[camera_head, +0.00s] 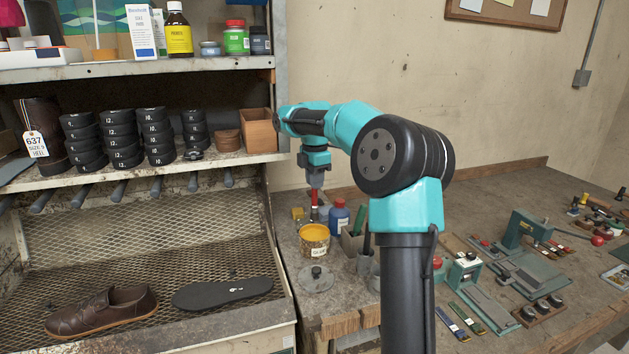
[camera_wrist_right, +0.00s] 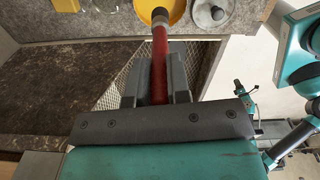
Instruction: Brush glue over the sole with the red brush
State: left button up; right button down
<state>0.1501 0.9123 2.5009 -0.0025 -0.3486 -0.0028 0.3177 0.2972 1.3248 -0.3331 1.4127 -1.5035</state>
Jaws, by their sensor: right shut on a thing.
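My right gripper (camera_head: 315,184) is shut on the red brush (camera_head: 315,200), which hangs with its dark end down. The glue pot (camera_head: 314,250), with yellow glue in it, stands just below on the bench edge. The brush end is at or a little above the glue; I cannot tell if it touches. In the right wrist view the red handle (camera_wrist_right: 159,65) sits between the fingers, its end over the yellow pot (camera_wrist_right: 178,8). The dark sole (camera_head: 222,292) lies flat on the mesh tray, apart from the brush. My left gripper does not show.
A brown shoe (camera_head: 102,312) lies left of the sole on the mesh tray (camera_head: 130,262). A round lid (camera_head: 317,279) lies in front of the pot. A blue bottle (camera_head: 339,217) stands behind it. A loaded shelf (camera_head: 240,160) overhangs the tray's back. Tools cover the right bench.

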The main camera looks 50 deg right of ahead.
aim_at(314, 205)
jog(key=shift+f, duration=0.1)
jog(key=shift+f, duration=3.45)
jog(key=shift+r, duration=3.5)
